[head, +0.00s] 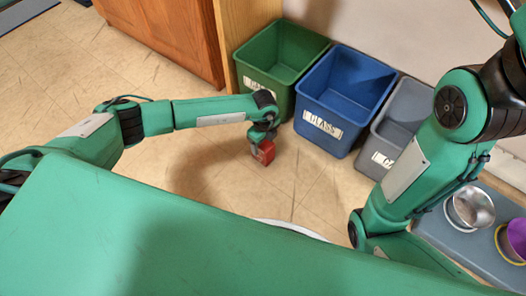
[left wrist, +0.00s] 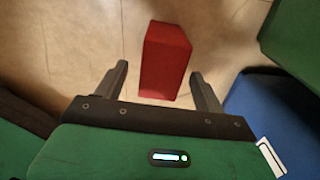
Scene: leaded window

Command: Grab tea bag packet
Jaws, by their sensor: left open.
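The tea bag packet appears as a small red box (head: 265,152) on the tiled floor in front of the bins in the head view. In the left wrist view the red box (left wrist: 166,60) stands just beyond and partly between the two fingers. My left gripper (head: 259,146) is open, pointing down at the box; its fingers (left wrist: 158,82) lie on either side of the box's near end, with a gap visible on the left. My right gripper is out of view; only my right arm shows.
A green bin (head: 277,55), a blue bin (head: 343,97) and a grey bin (head: 398,125) stand along the wall, close to my left gripper. Open floor (head: 180,75) lies to the left.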

